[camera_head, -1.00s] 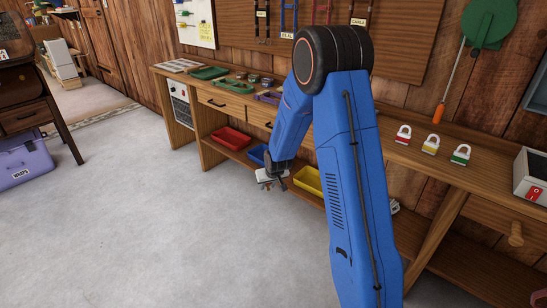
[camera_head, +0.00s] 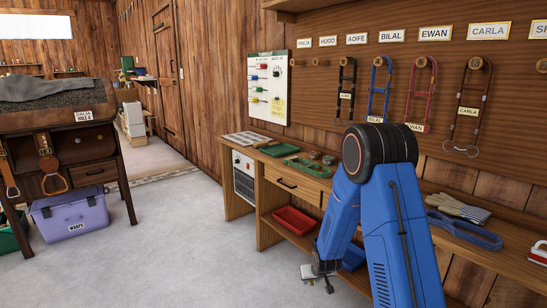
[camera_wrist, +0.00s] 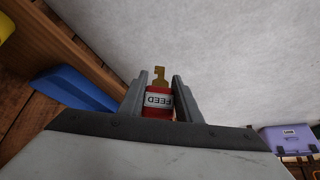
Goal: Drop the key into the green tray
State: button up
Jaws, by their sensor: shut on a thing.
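My gripper (camera_head: 325,284) hangs in front of the workbench, below bench-top height. In the head view the key is too small to make out. A flat green item (camera_head: 278,150) lies toward the far end of the bench top, with another green item (camera_head: 307,168) nearer. I cannot tell for certain which one is the green tray.
A red tray (camera_head: 295,219) and a blue tray (camera_head: 353,258) sit on the lower shelf of the bench (camera_head: 262,205). A purple box (camera_head: 72,217) and a green container (camera_head: 12,234) stand at left. The grey floor (camera_head: 195,255) between is clear. Halters hang above the bench.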

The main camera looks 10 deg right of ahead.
aim_at(283, 150)
jog(key=i+j+z, duration=0.15)
jog(key=i+j, duration=1.25)
jog(key=i, duration=0.05)
